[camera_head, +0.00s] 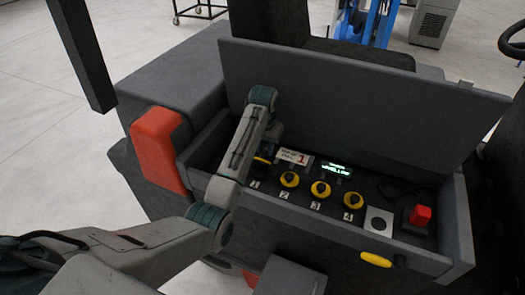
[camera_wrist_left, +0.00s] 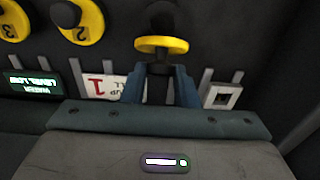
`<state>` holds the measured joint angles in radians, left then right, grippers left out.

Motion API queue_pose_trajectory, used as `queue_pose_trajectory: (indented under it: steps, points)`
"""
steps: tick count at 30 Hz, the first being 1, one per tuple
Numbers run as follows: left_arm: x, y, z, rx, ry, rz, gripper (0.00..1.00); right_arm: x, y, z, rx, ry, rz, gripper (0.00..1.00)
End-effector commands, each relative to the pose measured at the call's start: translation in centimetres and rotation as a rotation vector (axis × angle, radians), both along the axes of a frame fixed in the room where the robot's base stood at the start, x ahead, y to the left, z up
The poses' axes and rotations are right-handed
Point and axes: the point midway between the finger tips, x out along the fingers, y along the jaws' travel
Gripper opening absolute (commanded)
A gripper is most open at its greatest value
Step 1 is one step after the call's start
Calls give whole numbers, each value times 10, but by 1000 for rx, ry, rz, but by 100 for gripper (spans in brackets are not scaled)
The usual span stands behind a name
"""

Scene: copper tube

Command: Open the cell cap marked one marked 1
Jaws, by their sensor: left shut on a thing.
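The cell cap marked 1 (camera_head: 262,160) is yellow and black, the leftmost of the row in the head view, and partly hidden by my left arm. My left gripper (camera_wrist_left: 161,72) is shut on it. In the wrist view the yellow ring of cap 1 (camera_wrist_left: 162,46) shows just beyond the fingertips, nearly edge-on, unlike the rounder rings beside it. Whether it is lifted clear of its seat I cannot tell. Cap 2 (camera_head: 290,179), cap 3 (camera_head: 320,189) and cap 4 (camera_head: 352,199) sit in a row to its right. My right gripper is out of view.
The caps lie in a dark grey open compartment with a raised lid (camera_head: 350,95) behind. A sign with a red 1 (camera_head: 294,157) and a lit display (camera_head: 337,168) stand behind the row. A red button (camera_head: 420,215) is at right.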

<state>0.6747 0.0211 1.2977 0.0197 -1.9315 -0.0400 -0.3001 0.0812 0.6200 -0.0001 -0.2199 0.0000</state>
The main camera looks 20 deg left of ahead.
Motion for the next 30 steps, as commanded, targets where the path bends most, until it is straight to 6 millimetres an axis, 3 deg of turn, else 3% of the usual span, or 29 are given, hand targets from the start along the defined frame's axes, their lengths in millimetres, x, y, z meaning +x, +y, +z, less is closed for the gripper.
queue_pose_trajectory:
  steps: [8, 20, 21, 23, 30]
  points:
    - [10, -1, 0, 5, 131, 0, 4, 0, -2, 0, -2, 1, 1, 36]
    - [11, 0, 0, 5, 145, 0, 4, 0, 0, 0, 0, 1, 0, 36]
    - [11, 0, 0, 5, 145, 0, 34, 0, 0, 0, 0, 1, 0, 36]
    - [11, 0, 0, 5, 145, 0, 46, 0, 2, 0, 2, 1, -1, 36]
    - [11, 0, 0, 5, 145, 0, 47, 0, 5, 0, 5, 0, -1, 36]
